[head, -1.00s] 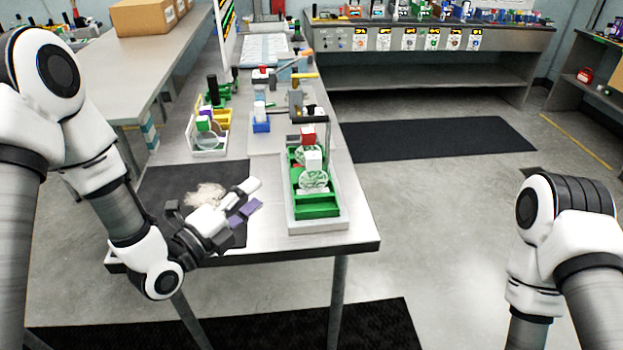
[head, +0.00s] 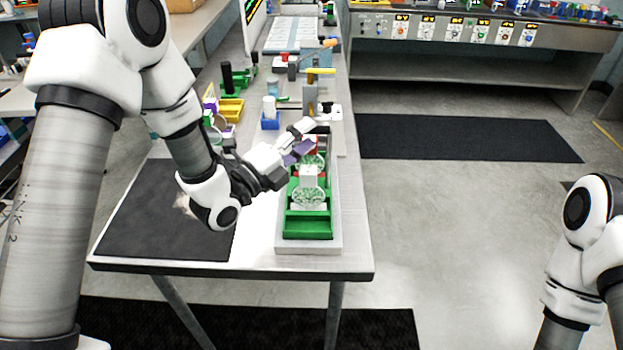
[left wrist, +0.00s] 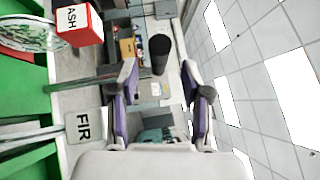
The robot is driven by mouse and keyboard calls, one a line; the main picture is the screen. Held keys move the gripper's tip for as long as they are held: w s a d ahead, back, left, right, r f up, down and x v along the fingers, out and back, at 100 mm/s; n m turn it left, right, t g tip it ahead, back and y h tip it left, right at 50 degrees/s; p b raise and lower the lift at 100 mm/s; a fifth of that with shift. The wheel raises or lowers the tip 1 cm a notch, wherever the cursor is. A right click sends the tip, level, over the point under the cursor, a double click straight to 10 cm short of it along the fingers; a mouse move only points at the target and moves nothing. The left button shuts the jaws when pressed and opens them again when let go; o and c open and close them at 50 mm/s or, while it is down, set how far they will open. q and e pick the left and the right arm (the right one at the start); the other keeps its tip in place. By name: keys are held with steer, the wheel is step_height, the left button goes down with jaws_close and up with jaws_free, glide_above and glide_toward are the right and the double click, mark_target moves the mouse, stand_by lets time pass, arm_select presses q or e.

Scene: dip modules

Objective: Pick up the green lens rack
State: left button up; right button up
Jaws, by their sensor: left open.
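The green lens rack (head: 307,226) sits in a shallow pale tray (head: 308,247) at the table's near right part. It holds clear round lenses (head: 308,195) and a white block (head: 308,176). My left gripper (head: 305,139) is open and empty, overlapping the rack's far half in the head view and hiding part of it. In the left wrist view the jaws (left wrist: 160,88) stand apart, with the rack (left wrist: 18,95) off to the left, outside them. A red-sided block marked ASH (left wrist: 78,24) and a pale block marked FIR (left wrist: 84,126) show there. My right gripper is out of view.
A dark mat (head: 125,222) covers the table left of the rack. Behind it stand a yellow bin (head: 231,109), a blue holder (head: 270,121) and a grey post with a yellow bar (head: 312,95). Open floor (head: 440,220) lies to the right of the table.

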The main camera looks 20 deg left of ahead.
mark_target(309, 133)
arm_select(q)
steer(key=x, duration=0.3)
steer(key=shift+w+d+f+p, duration=0.1)
steer(key=shift+w+d+p, duration=0.05)
steer(key=shift+w+p, duration=0.2)
steer(key=shift+s, duration=0.25)
steer(key=shift+c, duration=1)
steer(key=c, duration=0.6)
jaws_close()
